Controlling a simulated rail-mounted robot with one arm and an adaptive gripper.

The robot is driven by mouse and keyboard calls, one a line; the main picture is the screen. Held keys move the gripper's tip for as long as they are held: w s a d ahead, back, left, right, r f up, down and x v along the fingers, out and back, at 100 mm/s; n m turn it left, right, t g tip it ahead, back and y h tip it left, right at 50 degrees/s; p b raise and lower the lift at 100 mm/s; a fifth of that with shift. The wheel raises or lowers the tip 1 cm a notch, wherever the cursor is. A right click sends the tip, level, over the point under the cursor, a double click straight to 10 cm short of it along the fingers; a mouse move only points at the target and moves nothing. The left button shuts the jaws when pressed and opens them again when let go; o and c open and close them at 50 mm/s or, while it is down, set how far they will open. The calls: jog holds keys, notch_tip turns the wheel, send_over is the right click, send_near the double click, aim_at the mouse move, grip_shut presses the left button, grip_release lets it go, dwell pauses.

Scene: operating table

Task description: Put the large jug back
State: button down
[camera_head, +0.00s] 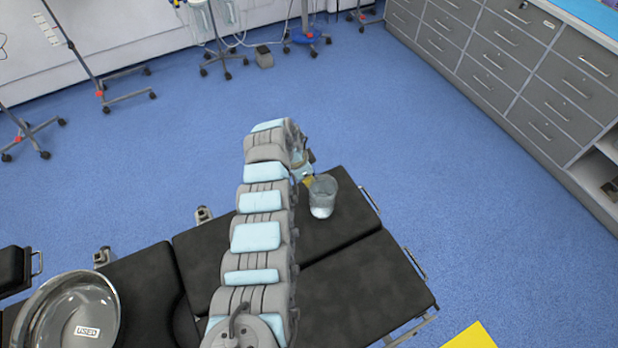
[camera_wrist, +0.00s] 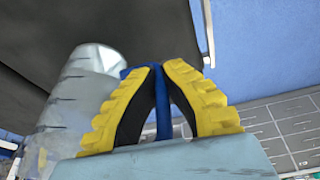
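The large jug (camera_head: 322,197) is clear, with a cup-like round body. In the head view it is at the far right part of the black operating table (camera_head: 345,285), just right of my gripper (camera_head: 308,181). In the wrist view the jug (camera_wrist: 85,95) is on the left, with dark measuring marks. A blue handle (camera_wrist: 163,105) runs from its side between the yellow fingers of my gripper (camera_wrist: 162,68). The fingers lean together around this handle and look shut on it. I cannot tell whether the jug touches the table.
A steel bowl (camera_head: 45,310) with a "USED" label (camera_head: 87,331) is at the lower left. Grey drawer cabinets (camera_head: 510,55) line the upper right. A yellow surface (camera_head: 472,338) shows at the bottom right. Wheeled stands (camera_head: 100,85) stand at the back. Blue floor lies open around the table.

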jog(key=shift+f, duration=0.15)
jog(key=c, duration=1.2)
grip_release()
jog(key=shift+c, duration=0.2)
jog(key=shift+v, duration=1.5)
jog(key=w+v, duration=0.1)
jog(key=v, duration=0.8)
jog(key=shift+s+p, duration=0.45)
jog(key=shift+s, duration=0.1)
